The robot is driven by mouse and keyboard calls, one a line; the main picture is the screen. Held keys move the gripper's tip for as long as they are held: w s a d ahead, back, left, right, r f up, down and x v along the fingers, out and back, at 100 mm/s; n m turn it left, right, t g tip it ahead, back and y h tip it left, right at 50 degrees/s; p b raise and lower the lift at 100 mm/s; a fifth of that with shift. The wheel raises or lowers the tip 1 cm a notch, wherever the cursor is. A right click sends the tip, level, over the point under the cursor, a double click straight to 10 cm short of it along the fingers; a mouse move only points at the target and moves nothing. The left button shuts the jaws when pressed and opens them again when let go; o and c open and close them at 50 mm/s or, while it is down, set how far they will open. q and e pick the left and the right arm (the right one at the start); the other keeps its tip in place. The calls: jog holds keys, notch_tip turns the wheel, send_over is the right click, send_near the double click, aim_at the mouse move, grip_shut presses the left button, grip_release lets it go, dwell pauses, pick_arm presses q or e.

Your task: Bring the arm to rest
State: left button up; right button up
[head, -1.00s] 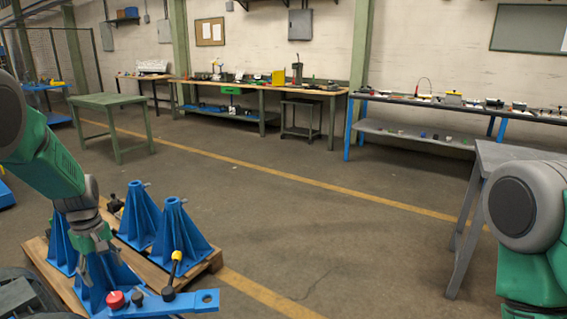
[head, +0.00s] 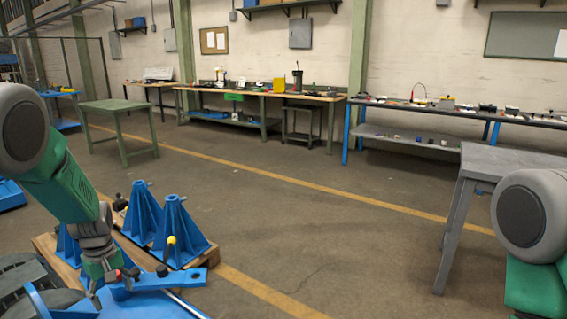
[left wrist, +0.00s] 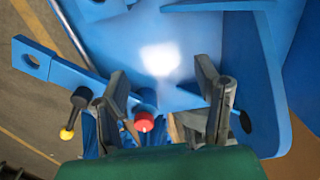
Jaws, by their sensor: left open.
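My left arm comes down from the left edge in the head view. Its gripper (head: 100,288) is low at the lower left, by a blue metal fixture (head: 185,279). In the left wrist view the gripper (left wrist: 163,85) has its two fingers apart, over the blue surface (left wrist: 120,40). A red knob (left wrist: 144,122) shows between and below the fingers, and I see nothing gripped. A lever with a yellow knob (left wrist: 67,134) is to the left of the fingers. My right arm shows only its upper part at the right edge; its gripper is out of view.
Blue conical stands (head: 180,235) are on a wooden pallet (head: 45,247) behind the fixture. A grey table (head: 478,165) stands at right, a green table (head: 115,106) at back left. Workbenches line the wall. The middle floor is clear.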

pick_arm(q)
jog(key=s+d+f+m, duration=0.1)
jog(key=s+f, duration=0.1)
jog(key=s+d+f+m, duration=0.1)
jog(key=s+d+f, duration=0.3)
jog(key=s+f, duration=0.1)
jog(key=shift+s+f+m+y, duration=0.1)
jog(key=shift+m+y, duration=0.2)
jog(key=shift+m, duration=0.1)
jog(key=s+d+f+m, duration=0.1)
jog(key=s, duration=0.1)
jog(key=s+d+f+m, duration=0.1)
jog(key=s+f, duration=0.1)
jog(key=s, duration=0.1)
jog(key=s+d+f+m, duration=0.1)
jog(key=s+d, duration=0.1)
jog(key=shift+s+d+f, duration=0.1)
jog(key=shift+s+f, duration=0.2)
jog(key=shift+f, duration=0.05)
jog(key=s+d+m, duration=0.3)
jog(key=s+d, duration=0.2)
jog(key=s, duration=0.4)
jog(key=s+d+m+h, duration=0.1)
jog(key=s+d+m, duration=0.3)
jog(key=s, duration=0.6)
jog(key=shift+d+f+t, duration=0.2)
jog(key=shift+d+t, duration=0.2)
jog(key=shift+d, duration=0.05)
pick_arm(e)
jog(key=shift+d, duration=0.3)
